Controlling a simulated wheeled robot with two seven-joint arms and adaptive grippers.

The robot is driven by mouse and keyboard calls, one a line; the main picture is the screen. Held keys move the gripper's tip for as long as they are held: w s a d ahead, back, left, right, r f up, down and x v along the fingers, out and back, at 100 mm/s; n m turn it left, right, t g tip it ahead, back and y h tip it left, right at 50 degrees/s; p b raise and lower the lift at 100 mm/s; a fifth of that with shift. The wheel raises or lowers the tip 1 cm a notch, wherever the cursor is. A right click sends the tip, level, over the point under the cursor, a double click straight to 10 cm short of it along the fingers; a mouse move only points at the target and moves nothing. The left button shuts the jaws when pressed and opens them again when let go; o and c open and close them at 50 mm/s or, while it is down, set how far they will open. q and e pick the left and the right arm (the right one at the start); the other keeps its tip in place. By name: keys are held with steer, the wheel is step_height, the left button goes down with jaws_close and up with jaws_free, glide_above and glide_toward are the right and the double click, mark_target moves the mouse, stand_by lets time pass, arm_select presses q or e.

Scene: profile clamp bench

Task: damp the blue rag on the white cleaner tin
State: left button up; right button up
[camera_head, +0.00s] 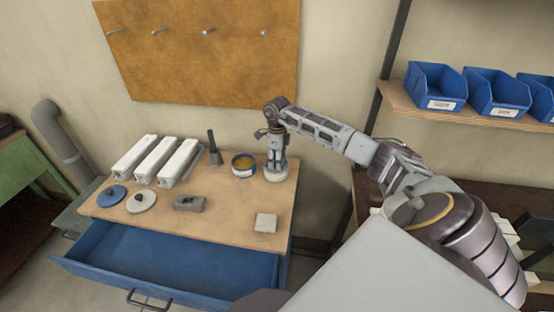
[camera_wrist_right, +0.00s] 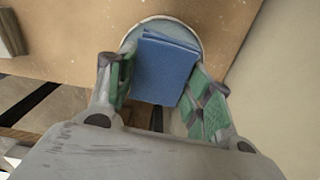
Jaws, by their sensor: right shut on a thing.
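The white cleaner tin (camera_head: 275,174) stands at the back right corner of the wooden bench top. My right gripper (camera_head: 275,152) points down directly above it. In the right wrist view, the gripper (camera_wrist_right: 163,88) is shut on the folded blue rag (camera_wrist_right: 165,68), which sits between its green-padded fingers. The pale round rim of the tin (camera_wrist_right: 181,23) shows behind the rag, which covers much of its top. Whether the rag presses on the tin cannot be told. In the head view the rag is mostly hidden by the fingers. My left gripper is not in view.
White profiles (camera_head: 155,160), discs (camera_head: 141,200), a grey block (camera_head: 189,203) and a pale block (camera_head: 265,223) lie on the bench. A blue drawer (camera_head: 180,260) is open.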

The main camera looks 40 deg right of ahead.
steer(key=shift+f+b, duration=0.35)
steer(key=shift+f, duration=0.2)
stand_by(1.6)
steer(key=shift+r, duration=0.15)
steer(key=shift+r+p, duration=2.1)
steer(key=shift+r, duration=1.3)
